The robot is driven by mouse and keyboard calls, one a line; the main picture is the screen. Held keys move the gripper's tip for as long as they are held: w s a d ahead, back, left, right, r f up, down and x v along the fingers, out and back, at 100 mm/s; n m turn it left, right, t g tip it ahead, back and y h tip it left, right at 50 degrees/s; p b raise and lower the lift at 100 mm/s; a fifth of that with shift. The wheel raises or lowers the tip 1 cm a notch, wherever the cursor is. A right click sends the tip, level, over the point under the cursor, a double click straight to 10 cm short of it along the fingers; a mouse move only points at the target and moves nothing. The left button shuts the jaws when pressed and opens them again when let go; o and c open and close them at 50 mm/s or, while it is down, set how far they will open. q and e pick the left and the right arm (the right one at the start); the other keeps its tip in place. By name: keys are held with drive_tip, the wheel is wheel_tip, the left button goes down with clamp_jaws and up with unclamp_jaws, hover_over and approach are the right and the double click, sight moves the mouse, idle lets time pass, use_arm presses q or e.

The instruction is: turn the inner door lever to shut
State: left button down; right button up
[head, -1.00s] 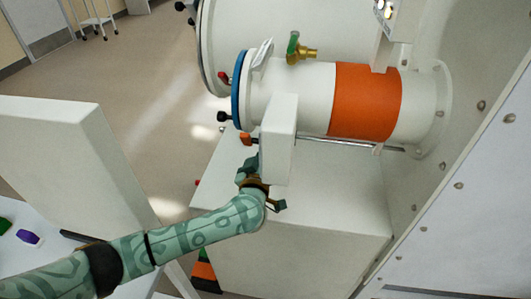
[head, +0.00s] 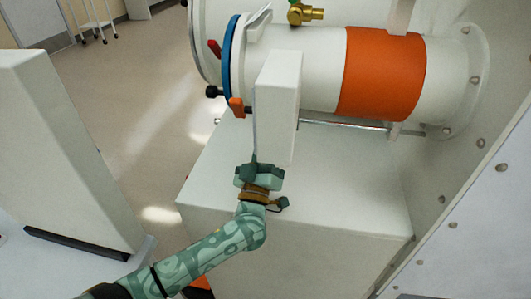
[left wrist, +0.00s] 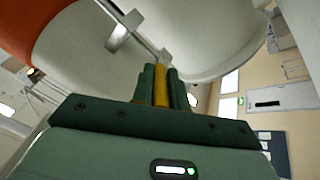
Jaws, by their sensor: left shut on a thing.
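A white antechamber tube (head: 310,75) with an orange band (head: 382,75) and a blue-rimmed door (head: 231,62) runs across the head view. A red handle (head: 214,48), a black knob (head: 213,91) and an orange tab (head: 237,107) sit at the door rim. I cannot tell which part is the inner door lever. My left gripper (head: 257,168) is at the lower end of an upright white box (head: 277,105) in front of the tube. In the left wrist view its green fingers (left wrist: 160,85) are shut on a narrow yellow piece (left wrist: 161,87). My right gripper is not in view.
A large white cabinet (head: 340,200) stands below the tube. A brass valve (head: 305,13) sits on top of the tube. A bolted white wall (head: 465,220) is at the right, a white upright panel (head: 60,150) at the left. Open floor (head: 140,110) lies between panel and cabinet.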

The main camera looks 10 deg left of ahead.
use_arm(q)
drive_tip(key=shift+f, duration=0.1)
drive_tip(key=c, duration=1.4)
unclamp_jaws()
drive_tip(key=shift+a, duration=0.1)
drive_tip(key=shift+s+a+f+p, duration=0.1)
drive_tip(key=shift+s+p, duration=0.55)
drive_tip(key=shift+s, duration=1.5)
drive_tip(key=shift+s+a+f+p, duration=0.1)
drive_tip(key=shift+s+p, duration=0.5)
drive_tip(key=shift+s, duration=1.6)
drive_tip(key=shift+s+a+f+p, duration=0.1)
drive_tip(key=shift+s+p, duration=0.55)
drive_tip(key=shift+s, duration=1.5)
